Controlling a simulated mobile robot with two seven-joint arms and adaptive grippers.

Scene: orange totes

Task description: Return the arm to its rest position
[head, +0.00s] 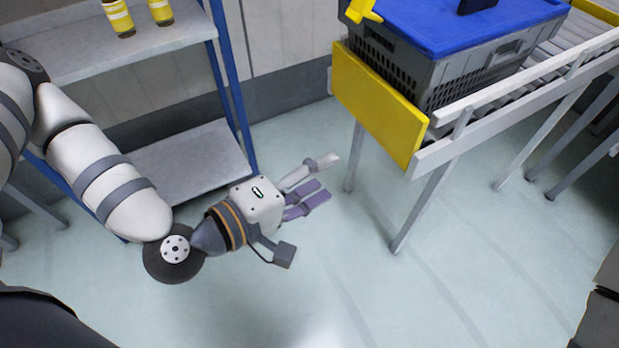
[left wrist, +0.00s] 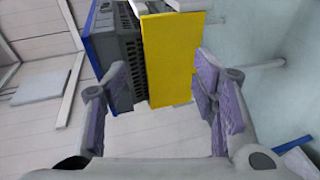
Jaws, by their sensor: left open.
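My left arm comes in from the left in the head view. Its gripper (head: 312,185) hangs in free space over the floor, between the shelf rack and the conveyor. In the left wrist view the two purple-padded fingers of the gripper (left wrist: 165,108) stand wide apart with nothing between them. The yellow end plate of the conveyor shows beyond the fingers, apart from them. My right gripper does not show in either view.
A conveyor with a yellow end plate (head: 378,107) stands at the upper right. A grey crate with a blue lid (head: 455,70) sits on it. A shelf rack (head: 190,160) with yellow bottles (head: 118,18) on top is at the left. The pale floor (head: 330,270) is clear.

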